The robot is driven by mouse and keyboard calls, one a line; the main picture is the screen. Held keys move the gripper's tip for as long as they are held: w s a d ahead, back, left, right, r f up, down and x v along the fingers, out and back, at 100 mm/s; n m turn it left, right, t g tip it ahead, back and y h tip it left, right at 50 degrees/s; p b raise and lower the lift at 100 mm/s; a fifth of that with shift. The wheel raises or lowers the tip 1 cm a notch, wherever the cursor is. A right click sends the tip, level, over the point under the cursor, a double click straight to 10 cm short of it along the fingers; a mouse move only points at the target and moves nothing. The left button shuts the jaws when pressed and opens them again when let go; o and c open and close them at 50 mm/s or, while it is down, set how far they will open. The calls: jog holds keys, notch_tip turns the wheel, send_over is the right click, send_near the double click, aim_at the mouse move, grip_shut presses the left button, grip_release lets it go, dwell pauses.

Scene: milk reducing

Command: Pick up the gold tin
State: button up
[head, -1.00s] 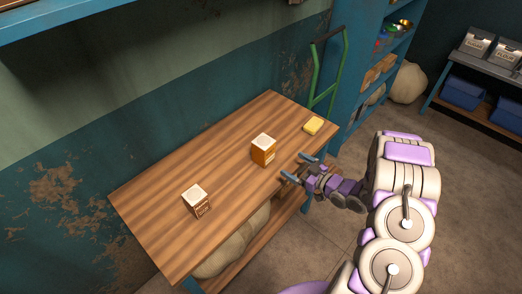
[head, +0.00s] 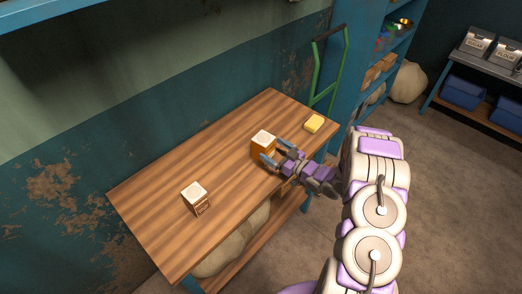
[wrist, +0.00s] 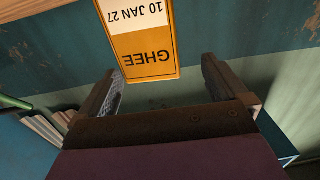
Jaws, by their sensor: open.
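The gold tin (head: 262,139) stands upright on the wooden table (head: 170,245), with a pale label on top. In the wrist view the gold tin (wrist: 150,55) appears upside down, reading "GHEE" and "10 JAN 27". My gripper (head: 273,150) is open at the tin's near right side, and its fingers partly cover the tin in the head view. In the wrist view the tin's face lies between the directions of the two fingers, nearer the left one. I cannot tell whether either finger touches it.
A brown-and-white carton (head: 195,198) stands nearer the table's front left. A yellow block (head: 314,123) lies at the far right end. A green hand-truck frame (head: 343,75) rises behind that end. A sack (head: 235,250) sits on the shelf below. The table's middle is bare.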

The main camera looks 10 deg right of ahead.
aim_at(271, 143)
jog(key=shift+w+d, duration=0.5)
jog(key=shift+d, duration=0.05)
jog(key=shift+w, duration=0.2)
jog(key=w+a, duration=0.2)
jog(key=a, duration=0.1)
jog(key=w+a+r+b, duration=0.1)
jog(key=shift+w+a, duration=0.1)
jog(key=shift+a, duration=0.2)
jog(key=shift+w+a, duration=0.25)
jog(key=shift+w, duration=0.15)
jog(key=shift+d, duration=1)
jog(key=shift+c, duration=1)
jog(key=shift+a, duration=0.8)
jog(key=c, duration=0.6)
jog(key=shift+d, duration=0.1)
jog(key=c, duration=0.3)
jog(key=shift+d, duration=0.45)
jog(key=c, duration=0.5)
jog(key=shift+a, duration=0.1)
jog(key=shift+c, duration=1.2)
jog(key=shift+a, duration=0.2)
